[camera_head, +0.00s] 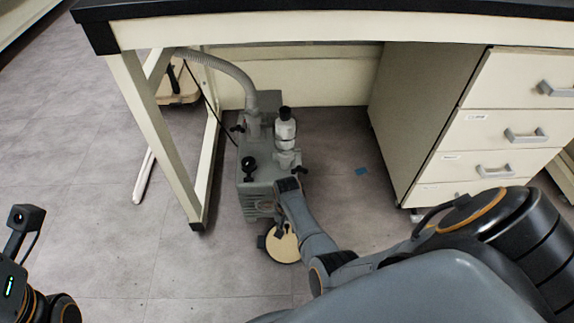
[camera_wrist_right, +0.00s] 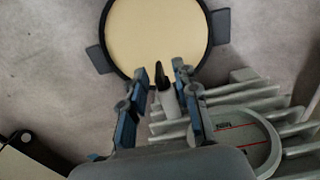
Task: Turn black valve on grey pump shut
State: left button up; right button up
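The grey pump (camera_head: 256,188) stands on the floor under the bench, and its ribbed front (camera_wrist_right: 225,122) shows in the right wrist view. A small black-tipped piece on a light grey stem (camera_wrist_right: 168,101), which looks like the black valve, lies between the fingers of my right gripper (camera_wrist_right: 161,73). The fingers are open, one on each side of it, with gaps visible; contact cannot be told. In the head view my right gripper (camera_head: 281,224) is low at the pump's front, partly hidden by my arm. My left arm shows at lower left, but its fingers do not.
A round beige disc with dark side tabs (camera_head: 286,247) lies before the pump. Other black knobs (camera_head: 249,164) and a grey hose (camera_head: 222,64) are on the pump's top. The bench leg (camera_head: 160,135) is left, drawers (camera_head: 490,135) right. The floor between pump and drawers is mostly clear.

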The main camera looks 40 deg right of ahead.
jog(key=shift+f, duration=0.1)
grip_shut()
